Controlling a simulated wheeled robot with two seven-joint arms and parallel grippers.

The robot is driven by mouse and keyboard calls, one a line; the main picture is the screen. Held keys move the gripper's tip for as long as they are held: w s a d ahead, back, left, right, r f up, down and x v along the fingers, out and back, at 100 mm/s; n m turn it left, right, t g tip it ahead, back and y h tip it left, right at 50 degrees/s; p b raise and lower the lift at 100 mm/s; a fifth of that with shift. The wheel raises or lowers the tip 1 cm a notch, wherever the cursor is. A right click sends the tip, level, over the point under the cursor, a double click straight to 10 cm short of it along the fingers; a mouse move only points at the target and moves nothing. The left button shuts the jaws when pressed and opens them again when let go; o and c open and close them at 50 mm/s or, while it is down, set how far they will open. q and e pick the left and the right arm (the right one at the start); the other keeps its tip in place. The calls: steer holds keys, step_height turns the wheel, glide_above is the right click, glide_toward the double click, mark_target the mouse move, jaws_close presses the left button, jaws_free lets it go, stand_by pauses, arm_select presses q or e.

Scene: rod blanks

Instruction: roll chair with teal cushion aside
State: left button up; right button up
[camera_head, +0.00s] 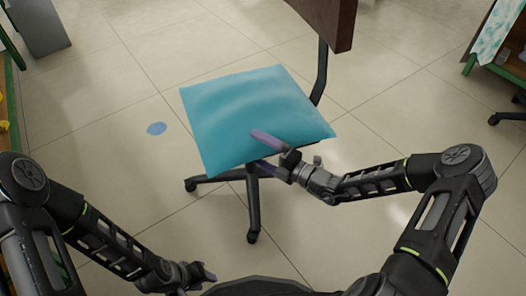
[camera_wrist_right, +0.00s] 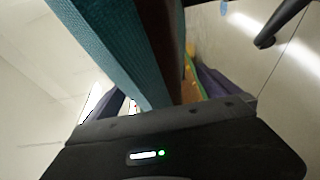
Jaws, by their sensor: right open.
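The chair (camera_head: 253,203) stands on the tiled floor in front of me, with a teal cushion (camera_head: 245,105), a brown backrest (camera_head: 335,18) and dark wheeled legs. My right gripper (camera_head: 257,150) is at the near edge of the cushion, with one finger over its top and the other below it. In the right wrist view the teal cushion edge (camera_wrist_right: 105,45) runs between the open fingers; whether they touch it I cannot tell. My left gripper (camera_head: 206,275) is low at the bottom, away from the chair; its opening is unclear.
A blue round spot (camera_head: 157,128) lies on the floor left of the chair. A grey box-like thing (camera_head: 38,25) stands at the far left. A green-framed table or shelf (camera_head: 468,65) is at the upper right. Floor left and right of the chair is mostly clear.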

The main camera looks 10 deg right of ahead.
steer(key=shift+c, duration=0.4)
steer(key=c, duration=2)
steer(key=shift+c, duration=0.2)
steer(key=shift+s, duration=0.1)
